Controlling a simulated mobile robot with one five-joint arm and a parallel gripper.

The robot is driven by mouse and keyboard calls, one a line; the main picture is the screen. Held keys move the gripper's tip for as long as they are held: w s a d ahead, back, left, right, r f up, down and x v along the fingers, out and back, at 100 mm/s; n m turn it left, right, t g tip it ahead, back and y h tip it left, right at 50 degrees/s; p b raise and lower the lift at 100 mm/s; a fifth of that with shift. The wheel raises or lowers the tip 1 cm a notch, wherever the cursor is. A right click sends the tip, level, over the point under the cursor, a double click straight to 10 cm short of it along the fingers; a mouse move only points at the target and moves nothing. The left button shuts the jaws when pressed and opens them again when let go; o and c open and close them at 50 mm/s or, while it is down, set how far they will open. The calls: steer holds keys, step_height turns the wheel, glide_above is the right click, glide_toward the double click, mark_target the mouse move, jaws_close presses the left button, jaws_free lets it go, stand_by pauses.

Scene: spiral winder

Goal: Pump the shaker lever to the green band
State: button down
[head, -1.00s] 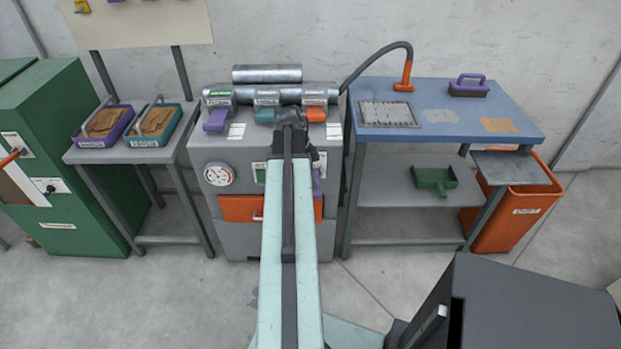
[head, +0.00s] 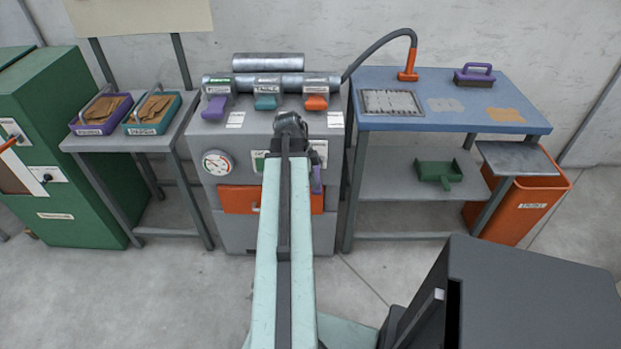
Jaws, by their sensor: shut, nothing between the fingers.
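The grey machine (head: 230,133) stands straight ahead. A purple lever (head: 316,180) hangs on the right of its front, partly hidden by my arm; I take it for the shaker lever. A round dial (head: 217,163) is on the left of the front. My gripper (head: 290,122) is at the arm's far end, before the machine's upper front. It appears shut and empty, its fingertips mostly hidden. I see no contact with the lever.
Purple (head: 216,107), teal (head: 265,101) and orange (head: 316,102) levers sit on top of the machine. An orange drawer (head: 236,199) is below the dial. A blue-topped bench (head: 440,118) stands right, a side table with trays (head: 178,143) left. A dark box (head: 530,300) is near right.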

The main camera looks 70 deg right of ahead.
mark_target(313, 191)
steer(key=shift+w+a+f+b, duration=0.1)
steer(key=shift+a+f+b, duration=0.1)
steer(key=shift+f+b, duration=0.7)
steer(key=shift+b+x, duration=0.8)
steer(key=shift+x, duration=0.4)
steer(key=shift+a+f, duration=0.1)
steer(key=shift+a, duration=0.1)
